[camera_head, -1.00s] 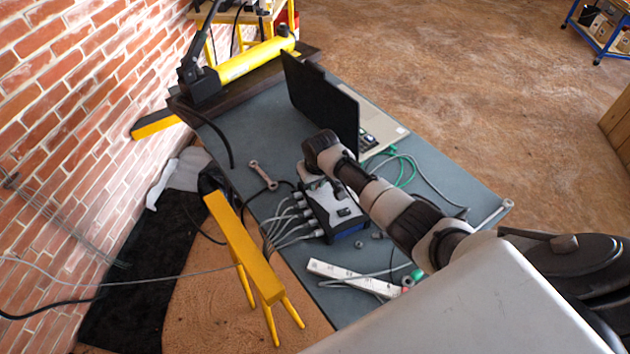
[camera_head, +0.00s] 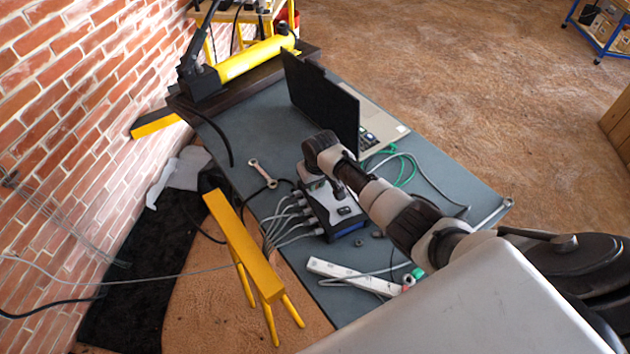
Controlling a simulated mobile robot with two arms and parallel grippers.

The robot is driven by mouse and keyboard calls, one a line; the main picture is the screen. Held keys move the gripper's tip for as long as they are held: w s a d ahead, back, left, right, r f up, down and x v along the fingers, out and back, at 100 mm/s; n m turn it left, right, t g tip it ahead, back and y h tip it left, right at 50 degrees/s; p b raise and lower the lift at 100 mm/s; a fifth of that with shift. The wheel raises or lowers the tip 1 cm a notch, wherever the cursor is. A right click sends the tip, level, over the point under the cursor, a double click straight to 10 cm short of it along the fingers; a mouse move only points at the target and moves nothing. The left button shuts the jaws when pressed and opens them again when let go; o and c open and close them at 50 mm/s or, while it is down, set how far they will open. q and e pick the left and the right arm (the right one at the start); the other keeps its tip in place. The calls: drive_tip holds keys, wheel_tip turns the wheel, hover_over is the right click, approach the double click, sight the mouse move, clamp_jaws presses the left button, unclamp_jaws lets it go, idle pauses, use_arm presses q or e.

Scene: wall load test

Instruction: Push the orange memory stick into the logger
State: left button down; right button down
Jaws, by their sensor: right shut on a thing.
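The logger (camera_head: 347,222) is a dark box with a light top and blue lower edges, lying on the grey table with several grey cables plugged into its left side. My right arm reaches in from the right, and my right gripper (camera_head: 338,188) points down at the far part of the logger's top. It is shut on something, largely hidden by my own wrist. I cannot make out the orange memory stick or whether it touches the logger. My left gripper is not in view.
An open laptop (camera_head: 320,100) stands behind my right arm, with green and grey cables beside it. A spanner (camera_head: 263,174) lies left of the logger, a white power strip (camera_head: 352,276) in front. A yellow trestle (camera_head: 242,245) stands at the table's left edge.

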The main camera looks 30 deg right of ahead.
drive_tip(key=c, duration=1)
unclamp_jaws()
drive_tip(key=c, duration=0.3)
wheel_tip(320, 180, up, 7)
drive_tip(key=p, duration=0.7)
drive_tip(key=shift+p, duration=0.3)
drive_tip(key=shift+s+f, duration=0.1)
